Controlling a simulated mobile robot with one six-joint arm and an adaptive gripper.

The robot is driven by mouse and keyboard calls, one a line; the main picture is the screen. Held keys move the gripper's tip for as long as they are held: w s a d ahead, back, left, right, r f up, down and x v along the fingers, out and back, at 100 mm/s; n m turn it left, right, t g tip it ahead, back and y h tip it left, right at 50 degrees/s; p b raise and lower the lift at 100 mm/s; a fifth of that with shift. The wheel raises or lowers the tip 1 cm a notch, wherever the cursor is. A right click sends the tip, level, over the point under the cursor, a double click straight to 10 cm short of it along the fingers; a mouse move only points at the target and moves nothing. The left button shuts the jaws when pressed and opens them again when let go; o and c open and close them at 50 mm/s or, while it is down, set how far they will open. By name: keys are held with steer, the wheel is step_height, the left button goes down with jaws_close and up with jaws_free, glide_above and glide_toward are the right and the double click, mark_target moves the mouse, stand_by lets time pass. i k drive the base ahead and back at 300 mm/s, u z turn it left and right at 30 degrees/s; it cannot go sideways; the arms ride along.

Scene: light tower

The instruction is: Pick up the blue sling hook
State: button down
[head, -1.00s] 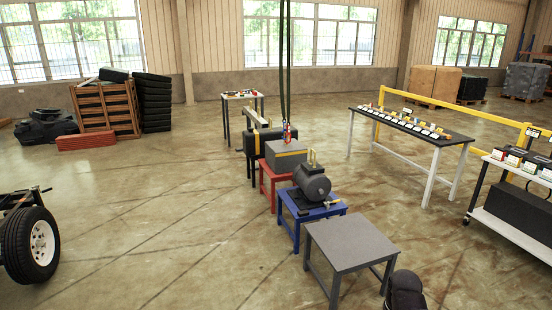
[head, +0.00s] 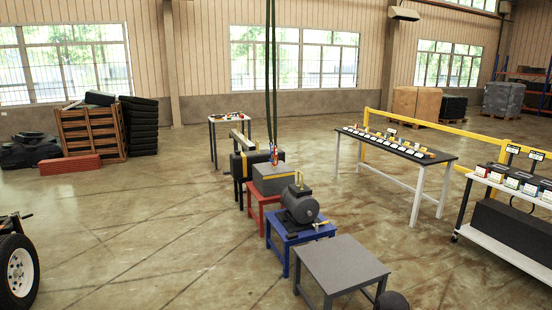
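Long dark slings (head: 271,75) hang from above over the grey block with yellow edges (head: 275,178). At their lower end is a small cluster of red and blue parts, just above the block's top. The blue sling hook (head: 272,147) appears to be the blue part there, beside a red one (head: 276,157). It is too small to tell its exact shape or whether it touches the block. My gripper is not in view. A dark rounded part at the bottom edge is probably my arm.
The block rests on a red table (head: 254,222). A motor (head: 300,205) stands on a blue table in front, and an empty grey table (head: 340,265) is nearest. A long black-topped table (head: 430,155) and yellow rail stand right. Open floor (head: 150,235) lies left.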

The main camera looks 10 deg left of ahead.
mark_target(271, 146)
steer(key=z, duration=0.8)
steer(key=i, duration=4)
